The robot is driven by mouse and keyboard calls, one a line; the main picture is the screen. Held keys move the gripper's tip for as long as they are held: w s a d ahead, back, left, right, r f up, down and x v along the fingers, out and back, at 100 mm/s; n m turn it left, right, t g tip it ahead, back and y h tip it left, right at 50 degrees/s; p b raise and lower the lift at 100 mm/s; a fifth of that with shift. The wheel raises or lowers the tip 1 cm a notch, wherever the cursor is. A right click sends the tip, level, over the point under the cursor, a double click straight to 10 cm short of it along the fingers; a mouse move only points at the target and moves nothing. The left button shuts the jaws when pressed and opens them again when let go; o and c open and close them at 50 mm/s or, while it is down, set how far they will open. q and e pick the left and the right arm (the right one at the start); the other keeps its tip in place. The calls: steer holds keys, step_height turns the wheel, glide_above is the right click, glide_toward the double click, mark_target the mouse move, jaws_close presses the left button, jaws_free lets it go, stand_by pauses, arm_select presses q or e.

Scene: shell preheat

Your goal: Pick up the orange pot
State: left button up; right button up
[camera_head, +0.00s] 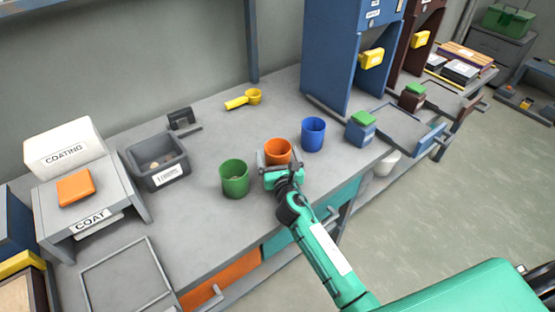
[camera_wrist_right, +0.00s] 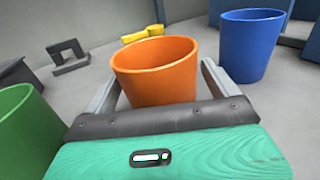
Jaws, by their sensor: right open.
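The orange pot (camera_head: 278,150) stands upright on the grey bench in the head view, between a green pot and a blue pot. It also shows in the right wrist view (camera_wrist_right: 157,72), close in front of the palm. My right gripper (camera_head: 276,160) is open, with one finger on each side of the orange pot. In the wrist view I see small gaps beside the pot, and its lower part is hidden behind the palm. My left gripper is not in view.
The green pot (camera_head: 234,177) is close on the left, and the blue pot (camera_head: 313,134) close on the right. A yellow scoop (camera_head: 244,99) lies behind. A grey bin (camera_head: 158,165) stands at left. The bench's front edge runs below my right gripper.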

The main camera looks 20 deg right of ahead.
steer(key=shift+w, duration=0.1)
steer(key=c, duration=1.2)
steer(key=shift+r, duration=0.1)
